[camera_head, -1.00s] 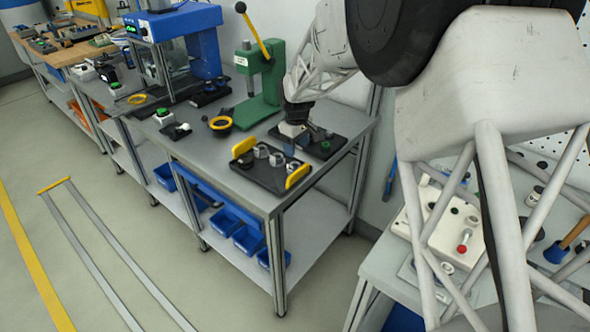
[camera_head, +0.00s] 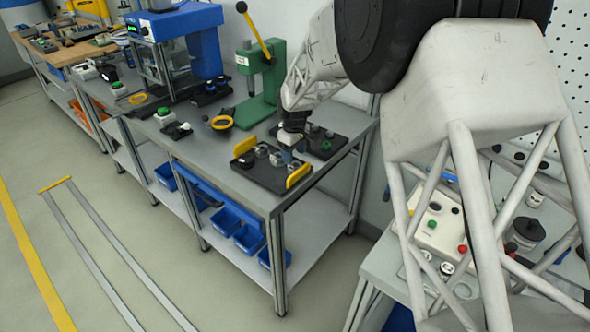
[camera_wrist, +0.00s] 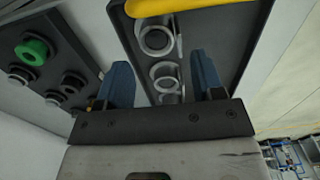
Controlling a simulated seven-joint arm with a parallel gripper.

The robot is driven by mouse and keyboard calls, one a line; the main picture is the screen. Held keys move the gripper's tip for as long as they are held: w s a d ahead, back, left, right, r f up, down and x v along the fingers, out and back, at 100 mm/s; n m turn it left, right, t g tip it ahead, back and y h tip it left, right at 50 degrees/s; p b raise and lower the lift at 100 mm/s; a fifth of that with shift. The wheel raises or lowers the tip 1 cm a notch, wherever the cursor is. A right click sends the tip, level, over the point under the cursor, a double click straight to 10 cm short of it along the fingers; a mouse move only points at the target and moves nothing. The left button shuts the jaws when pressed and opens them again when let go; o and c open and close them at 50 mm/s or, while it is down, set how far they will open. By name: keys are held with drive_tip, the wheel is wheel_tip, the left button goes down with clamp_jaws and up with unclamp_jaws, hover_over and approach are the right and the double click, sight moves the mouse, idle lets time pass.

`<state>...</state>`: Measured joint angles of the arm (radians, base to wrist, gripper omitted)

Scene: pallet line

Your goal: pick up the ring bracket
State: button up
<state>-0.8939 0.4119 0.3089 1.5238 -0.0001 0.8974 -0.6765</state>
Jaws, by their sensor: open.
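Ring brackets of grey metal stand in a row in a dark tray with yellow handles. In the wrist view, one ring bracket (camera_wrist: 157,39) is near the yellow handle and another (camera_wrist: 165,76) shows between my fingers. In the head view, ring brackets (camera_head: 262,151) and (camera_head: 277,159) stand in the tray (camera_head: 256,176). My gripper (camera_wrist: 163,82) is open, with a blue finger on each side of the second bracket in the picture. I cannot tell if they touch it. In the head view, my gripper (camera_head: 288,148) is low over the tray, hiding part of the row.
A dark panel with a green button (camera_wrist: 33,49) lies beside the tray; it shows behind my gripper in the head view (camera_head: 325,144). A green press (camera_head: 258,85) stands behind.

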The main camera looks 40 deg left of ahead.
drive_tip(key=shift+f, duration=0.1)
drive_tip(key=shift+a+f, duration=0.15)
drive_tip(key=shift+f, duration=2.35)
drive_tip(key=shift+c, duration=0.3)
drive_tip(key=c, duration=0.7)
